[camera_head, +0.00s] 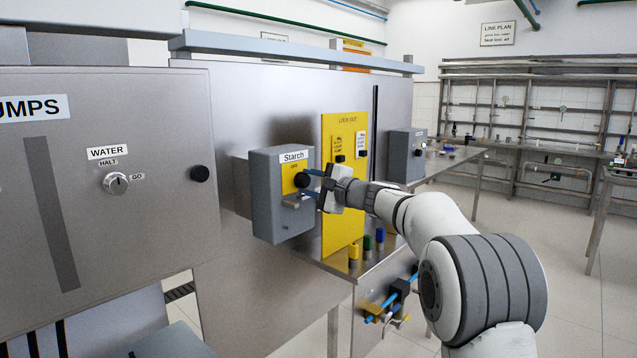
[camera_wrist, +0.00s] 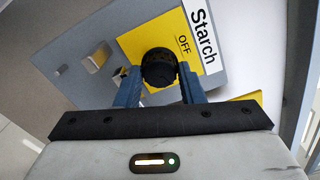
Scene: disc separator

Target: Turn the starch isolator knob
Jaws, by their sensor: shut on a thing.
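The starch isolator is a grey box (camera_head: 270,207) with a white "Starch" label and a yellow plate, fixed on the steel cabinet front. Its round black knob (camera_wrist: 158,67) sits on the yellow plate (camera_wrist: 183,40), below the word "OFF" in the wrist view. My gripper (camera_head: 312,182) reaches the box from the right. In the wrist view its two blue fingers (camera_wrist: 160,86) are shut on the knob, one on each side. The knob's pointer mark cannot be made out. A metal hasp (camera_head: 296,201) sticks out below the knob.
A yellow lock-out board (camera_head: 343,222) stands just right of the box, behind my gripper. Yellow, green and blue padlocks (camera_head: 367,243) stand on the ledge below. A water switch (camera_head: 116,183) is on the left panel. Another grey box (camera_head: 405,157) is further right.

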